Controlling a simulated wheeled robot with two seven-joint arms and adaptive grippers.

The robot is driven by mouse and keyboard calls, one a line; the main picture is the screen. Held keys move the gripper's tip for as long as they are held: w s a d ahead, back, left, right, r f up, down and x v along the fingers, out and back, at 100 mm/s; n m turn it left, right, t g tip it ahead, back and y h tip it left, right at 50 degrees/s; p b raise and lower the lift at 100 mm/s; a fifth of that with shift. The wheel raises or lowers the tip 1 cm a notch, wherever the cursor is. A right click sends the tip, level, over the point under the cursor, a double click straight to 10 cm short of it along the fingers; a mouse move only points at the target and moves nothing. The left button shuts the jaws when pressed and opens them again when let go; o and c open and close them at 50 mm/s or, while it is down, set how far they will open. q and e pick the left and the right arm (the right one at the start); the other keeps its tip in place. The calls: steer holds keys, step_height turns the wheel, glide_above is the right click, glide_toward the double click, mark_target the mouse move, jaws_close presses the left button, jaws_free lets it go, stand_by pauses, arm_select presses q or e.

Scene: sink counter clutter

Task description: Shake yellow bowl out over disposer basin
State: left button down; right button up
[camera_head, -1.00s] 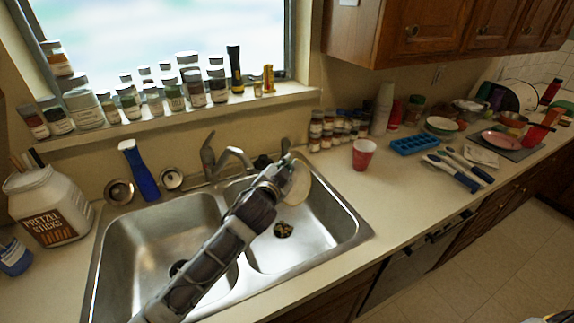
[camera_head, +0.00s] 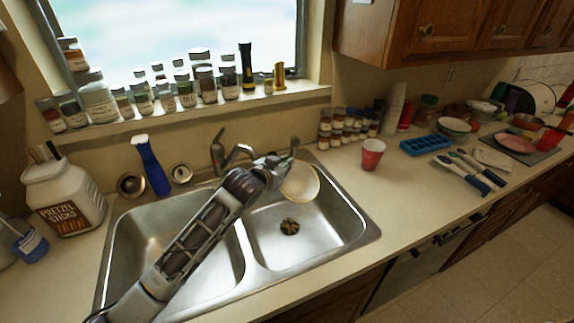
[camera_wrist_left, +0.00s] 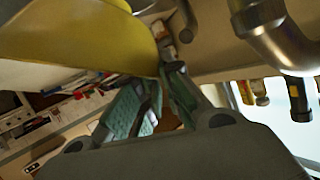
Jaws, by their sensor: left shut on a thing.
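The yellow bowl (camera_head: 301,183) is held tilted on its side above the right sink basin, its pale inside facing the camera. Its yellow wall (camera_wrist_left: 85,45) fills the upper left of the left wrist view. My left gripper (camera_head: 279,166) is shut on the bowl's rim near the faucet; its fingers (camera_wrist_left: 160,95) also show in the wrist view. The right basin (camera_head: 328,215) has a dark disposer drain (camera_head: 289,227) in its floor, below the bowl. My right gripper is not in view.
The faucet (camera_head: 235,152) stands close behind my left gripper. My left arm crosses the left basin (camera_head: 150,225). A red cup (camera_head: 372,155) and a blue tray (camera_head: 425,145) stand on the counter to the right. Spice jars (camera_head: 340,128) line the wall.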

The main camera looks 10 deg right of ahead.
arm_select(q)
steer(key=shift+w+a+r+p, duration=0.1)
steer(key=shift+w+r+p, duration=0.1)
steer(key=shift+p, duration=0.35)
steer(key=shift+w+a+f+n+g+p, duration=0.1)
steer(key=shift+w+a+n+g+p, duration=0.2)
steer(key=shift+p, duration=0.4)
steer(key=shift+w+a+r+n+g+h+p, duration=0.35)
steer(key=shift+w+r+n+g+p, duration=0.45)
steer(key=shift+p, duration=0.7)
steer(key=shift+w+a+r+n+g+h+p, duration=0.4)
steer(key=shift+n+g+p, duration=0.45)
steer(key=shift+p, duration=0.6)
steer(key=shift+d, duration=0.1)
steer(key=shift+w+n+t, duration=0.1)
steer(key=shift+n+t, duration=0.25)
